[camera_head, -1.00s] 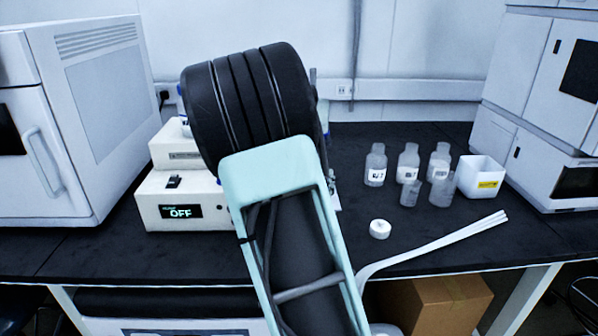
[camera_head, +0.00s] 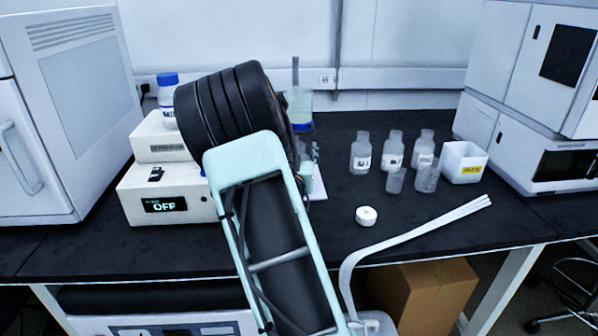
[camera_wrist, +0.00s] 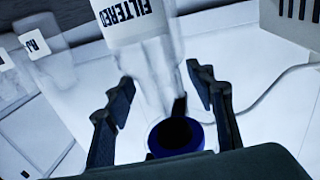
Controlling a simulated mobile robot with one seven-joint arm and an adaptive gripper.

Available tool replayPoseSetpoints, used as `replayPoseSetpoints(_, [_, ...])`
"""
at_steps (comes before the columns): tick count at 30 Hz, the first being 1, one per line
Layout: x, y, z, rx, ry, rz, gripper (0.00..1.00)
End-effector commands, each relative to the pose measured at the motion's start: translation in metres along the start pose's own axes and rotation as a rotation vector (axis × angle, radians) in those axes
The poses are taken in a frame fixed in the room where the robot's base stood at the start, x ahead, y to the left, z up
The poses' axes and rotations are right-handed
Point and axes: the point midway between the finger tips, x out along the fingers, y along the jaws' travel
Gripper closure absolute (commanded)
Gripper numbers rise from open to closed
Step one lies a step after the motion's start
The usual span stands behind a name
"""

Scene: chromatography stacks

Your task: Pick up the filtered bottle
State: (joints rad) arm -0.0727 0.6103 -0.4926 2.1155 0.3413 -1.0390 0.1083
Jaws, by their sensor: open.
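The filtered bottle (camera_wrist: 128,14) shows in the wrist view as clear glass with a white band reading "FILTERED". It stretches from the top of the picture down between my fingers. A blue ring with a dark middle (camera_wrist: 175,135) lies at its near end; I cannot tell whether it is the cap or the rim. My gripper (camera_wrist: 160,80) is open, one finger on each side of the glass, with no clear contact visible.
A blue-capped bottle (camera_head: 167,88) stands on the white device stack (camera_head: 165,192) marked "OFF". Several labelled bottles (camera_head: 393,150), small beakers and a white bin (camera_head: 463,163) stand at right. A white cap (camera_head: 366,215) lies in front. Another labelled glass (camera_wrist: 50,70) shows in the wrist view.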

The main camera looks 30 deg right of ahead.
Motion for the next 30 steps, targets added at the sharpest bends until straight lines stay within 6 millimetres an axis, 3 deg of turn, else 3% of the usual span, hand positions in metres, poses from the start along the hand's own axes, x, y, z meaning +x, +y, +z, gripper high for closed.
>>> replayPoseSetpoints(8, [0.0022, 0.0003, -0.0001, 0.000, -0.001, 0.001, 0.52])
replayPoseSetpoints(21, [0.0019, 0.0002, 0.0000, 0.001, -0.001, 0.001, 1.00])
replayPoseSetpoints(30, [0.0022, 0.0002, -0.0013, 0.001, 0.002, 0.001, 1.00])
